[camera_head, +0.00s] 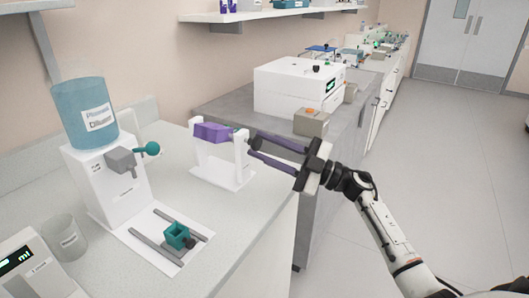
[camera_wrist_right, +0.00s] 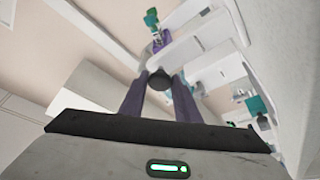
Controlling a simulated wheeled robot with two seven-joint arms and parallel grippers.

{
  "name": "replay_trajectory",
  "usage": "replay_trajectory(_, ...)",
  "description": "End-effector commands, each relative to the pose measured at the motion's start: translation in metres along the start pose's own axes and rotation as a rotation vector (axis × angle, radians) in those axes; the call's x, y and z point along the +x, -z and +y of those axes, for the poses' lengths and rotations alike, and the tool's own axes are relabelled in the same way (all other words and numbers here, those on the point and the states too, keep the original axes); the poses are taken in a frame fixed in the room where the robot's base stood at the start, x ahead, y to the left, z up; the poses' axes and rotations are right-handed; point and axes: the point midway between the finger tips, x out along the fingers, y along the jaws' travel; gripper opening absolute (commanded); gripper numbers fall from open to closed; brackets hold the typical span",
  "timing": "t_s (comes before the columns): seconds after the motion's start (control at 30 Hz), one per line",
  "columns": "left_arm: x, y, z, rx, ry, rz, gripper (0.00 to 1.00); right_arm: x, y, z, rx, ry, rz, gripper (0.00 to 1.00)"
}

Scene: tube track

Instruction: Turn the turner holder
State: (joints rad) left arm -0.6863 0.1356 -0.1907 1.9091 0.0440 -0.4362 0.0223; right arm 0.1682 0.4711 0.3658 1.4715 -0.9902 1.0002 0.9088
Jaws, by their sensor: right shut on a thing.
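The turner holder (camera_head: 222,178) is a white stand with two uprights on the counter, in the middle of the head view. A purple block (camera_head: 212,133) sits across its top, roughly level. My right gripper (camera_head: 252,144) reaches in from the right with two purple fingers at the stand's right upright. In the right wrist view, a dark round knob (camera_wrist_right: 158,80) lies between the fingertips, and the fingers are shut on it. In the head view the grasp is partly hidden by the fingers. My left gripper is not in view.
A white dispenser (camera_head: 105,185) with a blue bottle (camera_head: 84,113) stands left of the holder. A small teal box (camera_head: 178,236) sits on its base plate. A clear beaker (camera_head: 67,240) is at the left. A white machine (camera_head: 290,90) stands behind.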

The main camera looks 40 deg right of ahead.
Motion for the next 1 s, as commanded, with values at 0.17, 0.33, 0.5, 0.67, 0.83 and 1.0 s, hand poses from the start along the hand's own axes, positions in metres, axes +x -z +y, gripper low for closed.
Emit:
replay_trajectory(0.17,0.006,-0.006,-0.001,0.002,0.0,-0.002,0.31,-0.001,-0.001,0.001,-0.158,0.068,-0.002,0.07)
replay_trajectory(0.33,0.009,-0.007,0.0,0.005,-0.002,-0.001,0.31,-0.001,-0.001,0.002,-0.308,0.131,0.0,0.07)
replay_trajectory(0.5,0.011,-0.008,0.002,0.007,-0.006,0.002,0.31,0.0,0.001,0.004,-0.458,0.193,0.0,0.07)
replay_trajectory(0.67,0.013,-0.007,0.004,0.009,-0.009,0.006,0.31,0.0,0.001,0.005,-0.597,0.25,-0.001,0.07)
replay_trajectory(0.83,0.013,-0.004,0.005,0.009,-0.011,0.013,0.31,0.001,0.003,0.006,-0.747,0.313,0.001,0.07)
replay_trajectory(1.0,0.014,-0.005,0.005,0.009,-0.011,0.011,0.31,0.002,0.004,0.007,-0.895,0.374,0.002,0.07)
